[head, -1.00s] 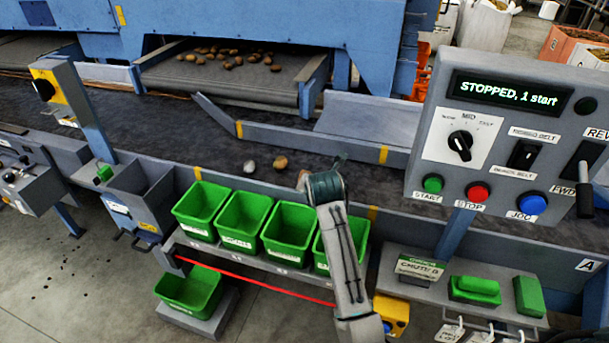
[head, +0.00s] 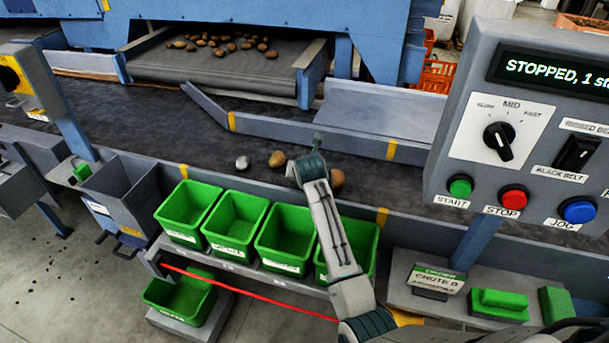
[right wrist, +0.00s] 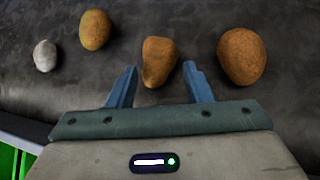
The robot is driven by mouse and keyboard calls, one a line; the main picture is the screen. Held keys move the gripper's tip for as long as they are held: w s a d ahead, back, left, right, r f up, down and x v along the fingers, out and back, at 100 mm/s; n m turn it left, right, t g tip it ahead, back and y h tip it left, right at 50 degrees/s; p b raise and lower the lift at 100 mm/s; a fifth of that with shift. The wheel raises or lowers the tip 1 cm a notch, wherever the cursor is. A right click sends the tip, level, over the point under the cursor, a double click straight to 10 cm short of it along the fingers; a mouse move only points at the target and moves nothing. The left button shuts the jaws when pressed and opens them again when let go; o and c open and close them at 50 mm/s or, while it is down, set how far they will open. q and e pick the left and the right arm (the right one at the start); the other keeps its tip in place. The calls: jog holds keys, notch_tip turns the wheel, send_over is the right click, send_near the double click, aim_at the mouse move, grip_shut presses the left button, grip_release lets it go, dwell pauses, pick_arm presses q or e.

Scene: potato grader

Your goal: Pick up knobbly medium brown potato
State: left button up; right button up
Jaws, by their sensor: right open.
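The potato that looks knobbly, an uneven medium brown one narrowing toward its near end (right wrist: 159,58), lies on the dark belt in the right wrist view. My right gripper (right wrist: 159,68) is open, with its two blue fingers apart on either side of that potato's near end. I cannot tell whether they touch it. In the head view my right gripper (head: 305,168) is over the belt and mostly hides this potato. My left gripper is in neither view.
A round brown potato (right wrist: 241,56) lies right of my fingers; a yellowish-brown potato (right wrist: 95,30) and a grey-white lump (right wrist: 45,56) lie left. Green bins (head: 235,222) line the belt's near side. The control panel (head: 530,120) reads STOPPED. Several potatoes lie on the far belt (head: 205,68).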

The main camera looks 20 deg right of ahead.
jog(key=x, duration=0.4)
jog(key=shift+w+d+f, duration=0.1)
jog(key=shift+w+f, duration=0.05)
jog(key=shift+f, duration=0.05)
jog(key=shift+r, duration=0.1)
jog(key=c, duration=0.7)
jog(key=shift+o, duration=0.2)
notch_tip(320, 180, up, 9)
jog(key=shift+f+b, duration=0.1)
jog(key=shift+b, duration=0.6)
jog(key=shift+r, duration=0.6)
